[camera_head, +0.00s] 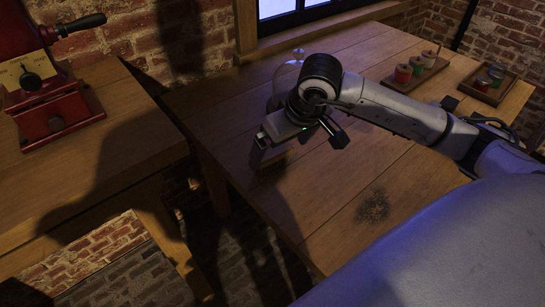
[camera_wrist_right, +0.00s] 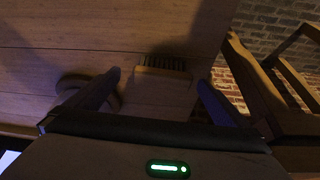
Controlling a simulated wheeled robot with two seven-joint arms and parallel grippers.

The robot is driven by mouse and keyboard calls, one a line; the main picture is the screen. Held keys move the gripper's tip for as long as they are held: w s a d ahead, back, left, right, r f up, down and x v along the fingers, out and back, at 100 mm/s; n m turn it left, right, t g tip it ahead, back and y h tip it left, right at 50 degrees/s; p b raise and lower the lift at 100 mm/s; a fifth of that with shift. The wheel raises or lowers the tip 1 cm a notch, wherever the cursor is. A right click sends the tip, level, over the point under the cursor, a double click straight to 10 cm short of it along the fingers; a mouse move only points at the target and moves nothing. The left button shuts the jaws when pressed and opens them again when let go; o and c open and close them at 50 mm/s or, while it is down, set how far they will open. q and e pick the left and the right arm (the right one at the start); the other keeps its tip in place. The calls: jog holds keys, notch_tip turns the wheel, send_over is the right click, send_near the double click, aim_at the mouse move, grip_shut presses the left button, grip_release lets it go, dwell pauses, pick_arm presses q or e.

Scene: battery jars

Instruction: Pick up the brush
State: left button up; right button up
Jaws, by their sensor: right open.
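The brush (camera_wrist_right: 160,90) shows in the right wrist view as a pale wooden block with a row of dark bristles along its far edge. It lies on the wooden table (camera_head: 415,180), near the table's edge. My right gripper (camera_wrist_right: 159,80) is open, with one finger on each side of the brush in that view. I cannot tell whether the fingers touch it. In the head view my right gripper (camera_head: 298,147) is over the left part of the table and largely hides the brush. My left gripper is not in view.
A clear glass dome (camera_head: 288,70) stands behind my right wrist. Wooden trays with small jars (camera_head: 403,74) and (camera_head: 482,84) are at the back right. A red machine (camera_head: 55,105) stands on a separate bench at left. A gap separates bench and table.

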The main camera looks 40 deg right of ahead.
aim_at(274, 152)
jog(key=x, duration=0.5)
jog(key=shift+w+a, duration=0.25)
jog(key=shift+w, duration=0.05)
jog(key=shift+r, duration=0.1)
jog(key=c, duration=1)
jog(key=shift+r, duration=5)
jog(key=shift+c, duration=0.2)
